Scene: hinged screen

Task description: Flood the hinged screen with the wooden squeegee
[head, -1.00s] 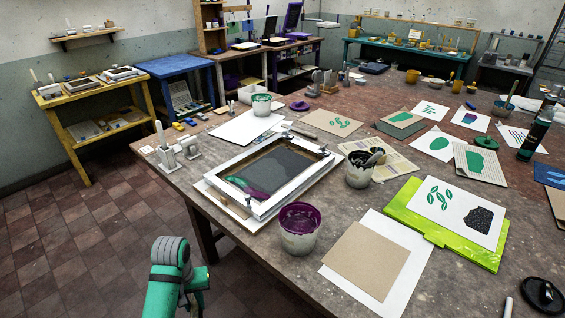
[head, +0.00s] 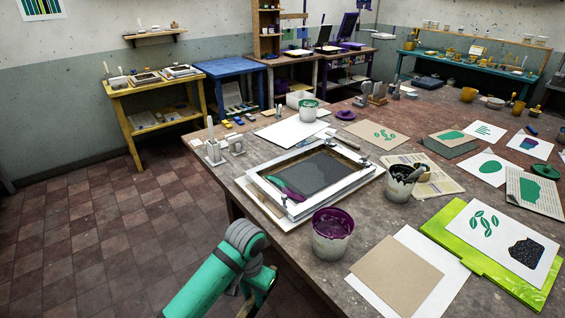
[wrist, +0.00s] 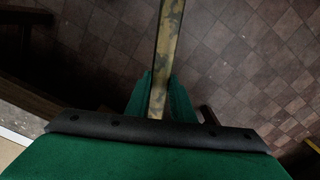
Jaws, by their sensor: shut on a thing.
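The hinged screen (head: 323,172) lies on the big table with a pale frame and dark grey mesh. Green and purple ink (head: 287,189) sits along the mesh's near left side. The frame looks nearly flat; I cannot tell whether it is slightly lifted. My gripper (wrist: 158,98) is shut on the wooden squeegee (wrist: 168,50), a stained, narrow wooden strip in the wrist view, held over the tiled floor. In the head view my green arm is left of the table's near edge, apart from the screen; its end mostly hides the squeegee.
A purple ink bucket (head: 332,235) stands near the screen's front corner. A dark-smeared pot (head: 401,186) is to its right, and a green-rimmed pot (head: 308,111) stands behind. A brown sheet (head: 396,277) and a lime board (head: 482,253) lie at right. The floor at left is clear.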

